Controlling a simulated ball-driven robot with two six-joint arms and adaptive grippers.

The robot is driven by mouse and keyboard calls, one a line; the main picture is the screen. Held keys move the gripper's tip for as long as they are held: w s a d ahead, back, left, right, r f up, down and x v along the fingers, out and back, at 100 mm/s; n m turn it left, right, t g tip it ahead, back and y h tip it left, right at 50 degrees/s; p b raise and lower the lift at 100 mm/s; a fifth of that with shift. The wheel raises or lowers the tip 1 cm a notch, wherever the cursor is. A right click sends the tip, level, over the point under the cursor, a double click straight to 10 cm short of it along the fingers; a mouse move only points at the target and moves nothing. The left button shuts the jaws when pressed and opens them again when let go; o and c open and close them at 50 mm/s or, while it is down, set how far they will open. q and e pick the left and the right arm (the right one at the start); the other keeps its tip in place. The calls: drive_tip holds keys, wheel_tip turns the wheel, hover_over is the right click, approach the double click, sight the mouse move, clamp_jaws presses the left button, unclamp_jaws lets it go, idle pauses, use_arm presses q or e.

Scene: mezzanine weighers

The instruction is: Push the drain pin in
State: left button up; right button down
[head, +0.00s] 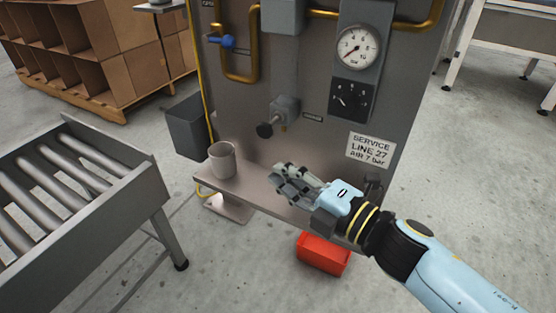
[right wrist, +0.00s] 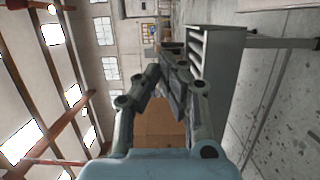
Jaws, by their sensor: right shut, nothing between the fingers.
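The drain pin (head: 265,130) is a black round knob on a short stem. It sticks out toward the lower left from a grey block (head: 285,108) on the upright panel, with a small dark label beside it. My right gripper (head: 280,174) is shut and empty. In the head view it appears below and slightly right of the pin, apart from it, over the panel's lower shelf. Its fingers also show in the right wrist view (right wrist: 163,72), where the pin cannot be made out. My left gripper is not in view.
A grey cup (head: 222,159) stands on the shelf (head: 256,189), left of my right gripper. A gauge (head: 357,47) and a dark dial (head: 351,101) sit higher on the panel. A roller conveyor (head: 140,187) stands at left; a red bin (head: 323,254) is on the floor.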

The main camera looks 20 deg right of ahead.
sight(268, 132)
drive_tip(key=x, duration=0.9)
drive_tip(key=w+d, duration=0.1)
drive_tip(key=d, duration=0.1)
drive_tip(key=w+d, duration=0.1)
drive_tip(key=d, duration=0.1)
drive_tip(key=w+d+b, duration=0.1)
drive_tip(key=w, duration=0.1)
drive_tip(key=shift+d, duration=0.4)
